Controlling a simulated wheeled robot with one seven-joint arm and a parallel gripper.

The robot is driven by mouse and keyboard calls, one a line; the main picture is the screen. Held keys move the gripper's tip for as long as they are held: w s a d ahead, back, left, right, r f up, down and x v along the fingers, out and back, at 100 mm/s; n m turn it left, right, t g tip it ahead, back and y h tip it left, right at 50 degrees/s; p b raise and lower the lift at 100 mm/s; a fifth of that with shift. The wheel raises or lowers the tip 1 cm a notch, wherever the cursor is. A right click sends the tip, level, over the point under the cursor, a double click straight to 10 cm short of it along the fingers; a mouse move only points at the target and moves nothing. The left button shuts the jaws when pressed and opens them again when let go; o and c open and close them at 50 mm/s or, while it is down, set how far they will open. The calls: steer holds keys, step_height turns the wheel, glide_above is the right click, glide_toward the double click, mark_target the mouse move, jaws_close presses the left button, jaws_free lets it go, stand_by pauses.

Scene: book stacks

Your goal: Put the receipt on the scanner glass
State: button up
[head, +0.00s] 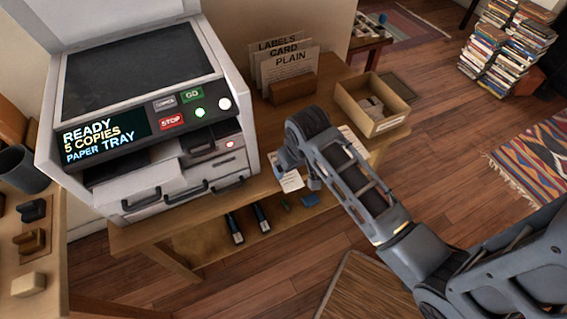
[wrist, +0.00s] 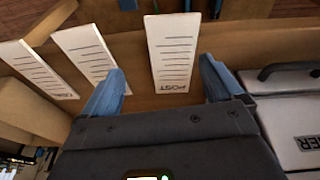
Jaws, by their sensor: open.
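The scanner glass (head: 140,75) is a dark panel on top of the white copier at the left, bare, with the lid raised. My gripper (head: 298,178) is open and empty over the table edge right of the copier. In the wrist view, a white slip (wrist: 172,55) marked POST lies between my open fingers (wrist: 163,70). Two more lined slips, a middle one (wrist: 85,50) and a left one (wrist: 38,70), lie to its left; I cannot read their headings clearly, so which slip is the receipt is unclear. My arm partly hides the slips in the head view.
The copier screen (head: 100,135) reads READY, 5 COPIES, PAPER TRAY. A wooden holder (head: 292,90) with LABELS, CARD and PLAIN dividers stands behind my gripper. An open box (head: 372,103) is at the table's right end. Stapler-like items and a cup (head: 24,168) are at the left.

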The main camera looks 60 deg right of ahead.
steer(key=w+d+r+m+g+y, duration=0.1)
steer(key=w+d+r+g+y, duration=0.1)
steer(key=w+r, duration=0.25)
steer(key=shift+a+f+p, duration=0.15)
steer(key=shift+f+p, duration=0.15)
steer(key=shift+f, duration=1.65)
steer(key=shift+a+f+p, duration=0.1)
steer(key=shift+f+p, duration=0.15)
steer(key=shift+f, duration=1.65)
steer(key=c, duration=1.2)
steer(key=shift+w+r, duration=0.1)
steer(key=shift+r, duration=0.5)
step_height(320, 180, up, 2)
steer(key=shift+r, duration=0.25)
steer(key=s+d+r, duration=0.1)
steer(key=s+r, duration=0.1)
steer(key=s, duration=0.1)
steer(key=s+d+r, duration=0.2)
steer(key=s+r, duration=0.1)
steer(key=s, duration=0.1)
steer(key=s+d+r, duration=0.2)
steer(key=s, duration=0.1)
steer(key=shift+s+r, duration=0.15)
steer(key=shift+s, duration=0.2)
